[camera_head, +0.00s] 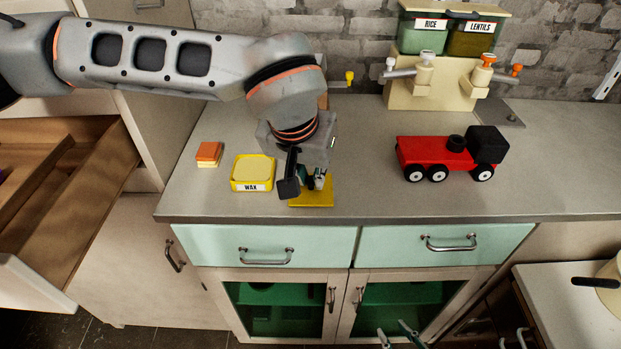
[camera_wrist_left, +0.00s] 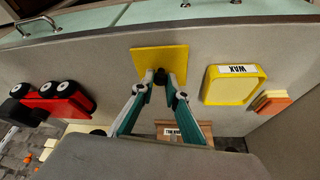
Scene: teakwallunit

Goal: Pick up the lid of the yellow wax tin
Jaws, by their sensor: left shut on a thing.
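The yellow wax tin (camera_head: 252,187) stands open on the grey counter, with pale wax inside and a WAX label on its front. It also shows in the wrist view (camera_wrist_left: 228,98). Its flat yellow lid (camera_head: 322,197) is to the right of the tin, apart from it, and also shows in the wrist view (camera_wrist_left: 148,58). My left gripper (camera_wrist_left: 167,84) is shut on the lid, its fingertips at a small dark part by the lid's edge. I cannot tell whether the lid touches the counter. My right gripper (camera_head: 397,335) is at the bottom edge, fingertips apart, mostly out of frame.
An orange-and-yellow block stack (camera_head: 208,154) is left of the tin. A red toy truck (camera_head: 438,153) stands to the right. Behind are a cream block with taps (camera_head: 435,85) and RICE and LENTILS containers (camera_head: 451,35). An open wooden drawer (camera_head: 85,190) is at left. The counter between lid and truck is clear.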

